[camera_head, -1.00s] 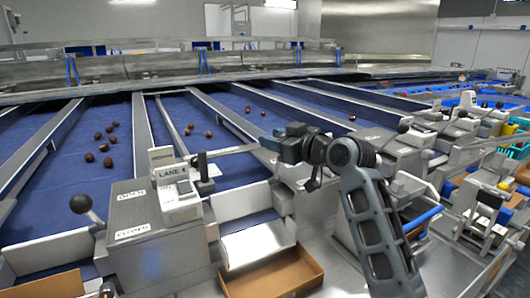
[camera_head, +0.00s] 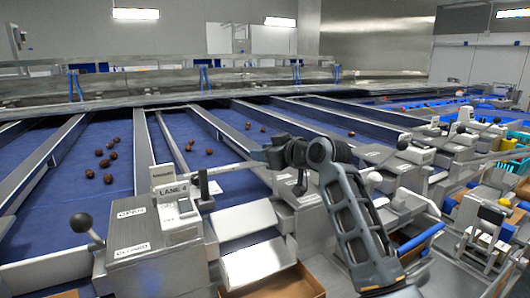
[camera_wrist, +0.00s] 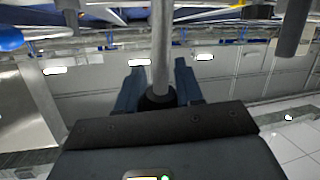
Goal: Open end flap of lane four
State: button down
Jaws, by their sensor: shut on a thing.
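The grey lane four control box (camera_head: 150,262) stands front left, with a LANE 4 plate (camera_head: 174,192) and OPEN and CLOSED labels on top. A metal lever rod (camera_head: 232,167) runs from a dark pivot post (camera_head: 205,190) at its right side to my gripper (camera_head: 270,156). In the wrist view my gripper (camera_wrist: 158,95) is shut on the lever's black knob (camera_wrist: 158,102), with the rod (camera_wrist: 160,45) running up between the fingers. A pale flap (camera_head: 243,220) sits at the lane end right of the box; how far open it is, I cannot tell.
A cardboard tray (camera_head: 285,284) lies below the flap. Another black-knobbed lever (camera_head: 83,224) stands left of the box. Dates (camera_head: 107,160) lie scattered on the blue lanes. More lane boxes and levers (camera_head: 402,145) crowd the right.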

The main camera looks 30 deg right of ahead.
jog(key=shift+s+d+f, duration=0.1)
jog(key=shift+d+f, duration=0.05)
jog(key=shift+f, duration=0.9)
jog(key=c, duration=1)
grip_release()
jog(key=shift+o, duration=1.2)
jog(key=shift+r, duration=0.35)
jog(key=b+v, duration=0.1)
jog(key=v, duration=0.6)
jog(key=shift+s, duration=0.3)
jog(key=shift+r, duration=0.15)
